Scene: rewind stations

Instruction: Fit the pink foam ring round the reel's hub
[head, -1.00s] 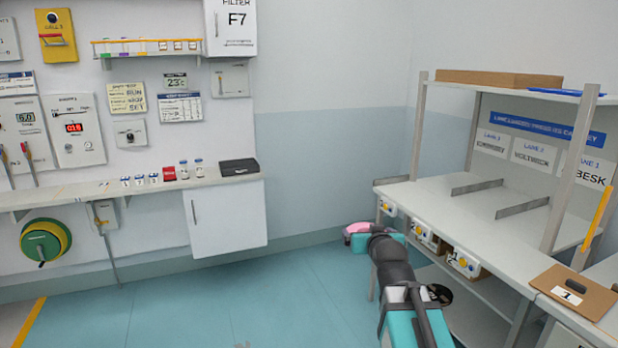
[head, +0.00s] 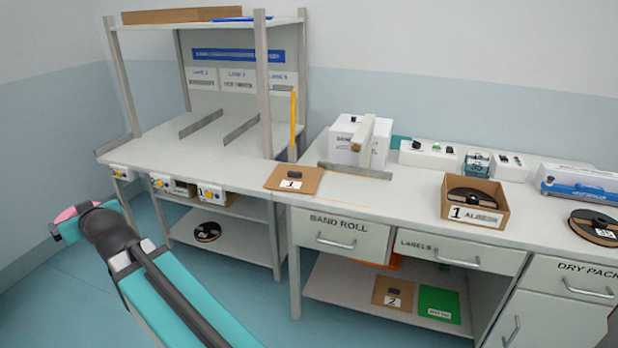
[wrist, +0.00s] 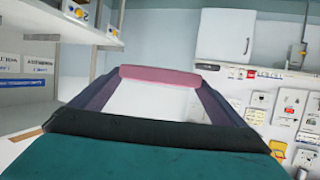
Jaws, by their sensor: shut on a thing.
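My gripper (head: 70,222) is at the left of the head view, out over the floor beside the left bench. It is shut on the pink foam ring (head: 66,214). In the wrist view the ring (wrist: 160,76) shows as a pink band between the fingertips; the rest of it is hidden. Several dark reels are in the head view: one on the left bench's lower shelf (head: 207,232), one in a cardboard box marked 1 (head: 470,196), and one at the right edge (head: 596,226). I cannot tell which reel is meant. The ring is far from all of them.
The left bench (head: 160,148) has uprights, a top shelf and low divider bars. A cardboard piece (head: 293,178) lies where it meets the right bench (head: 400,200). A white boxy machine (head: 355,142) and control boxes stand behind. Blue floor is free at the left.

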